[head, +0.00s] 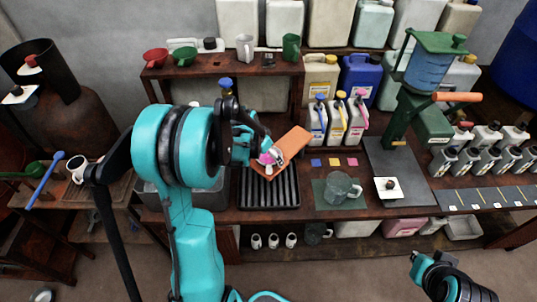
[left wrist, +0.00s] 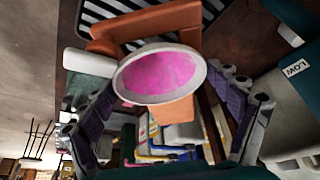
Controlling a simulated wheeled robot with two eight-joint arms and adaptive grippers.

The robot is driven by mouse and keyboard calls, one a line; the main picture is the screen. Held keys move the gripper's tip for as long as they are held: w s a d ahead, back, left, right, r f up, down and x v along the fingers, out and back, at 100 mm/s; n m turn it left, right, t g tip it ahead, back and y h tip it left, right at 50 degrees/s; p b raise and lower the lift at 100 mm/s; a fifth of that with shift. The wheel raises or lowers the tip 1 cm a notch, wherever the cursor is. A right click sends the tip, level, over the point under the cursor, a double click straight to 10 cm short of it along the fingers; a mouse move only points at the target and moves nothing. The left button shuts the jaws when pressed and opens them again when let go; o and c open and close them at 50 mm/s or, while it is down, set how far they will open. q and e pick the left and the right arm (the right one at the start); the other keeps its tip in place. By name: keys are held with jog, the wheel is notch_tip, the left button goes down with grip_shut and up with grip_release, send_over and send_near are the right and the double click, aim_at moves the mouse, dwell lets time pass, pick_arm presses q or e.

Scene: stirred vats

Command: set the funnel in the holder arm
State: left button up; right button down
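My left gripper (head: 262,154) is over the work table, beside a small white-rimmed cup (head: 268,157) with pink inside. In the left wrist view the cup's mouth (left wrist: 160,75) lies between my parted fingers (left wrist: 165,85); I cannot tell whether they grip it. A red funnel-shaped piece (head: 155,57) and a green one (head: 184,56) sit on the raised shelf; I cannot tell which is the task's funnel. I cannot make out the holder arm for certain. My right gripper (head: 416,259) is low at the right, away from the table.
A black ribbed tray (head: 268,190) lies below my left gripper. A glass jug (head: 342,189) on a green mat and a green press (head: 425,90) with an orange handle stand to the right. Several bottles and canisters line the back and right.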

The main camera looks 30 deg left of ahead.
dwell(0.3)
pick_arm(q)
jog(key=v, duration=1.2)
jog(key=s+d+n+t+y+b, duration=0.1)
jog(key=s+d+n+t, duration=0.1)
jog(key=s+d, duration=1.2)
jog(key=d, duration=0.2)
jog(key=shift+s+d+r+n+t, duration=0.2)
jog(key=shift+d+r+n+t, duration=0.05)
jog(key=shift+r+n+t, duration=0.15)
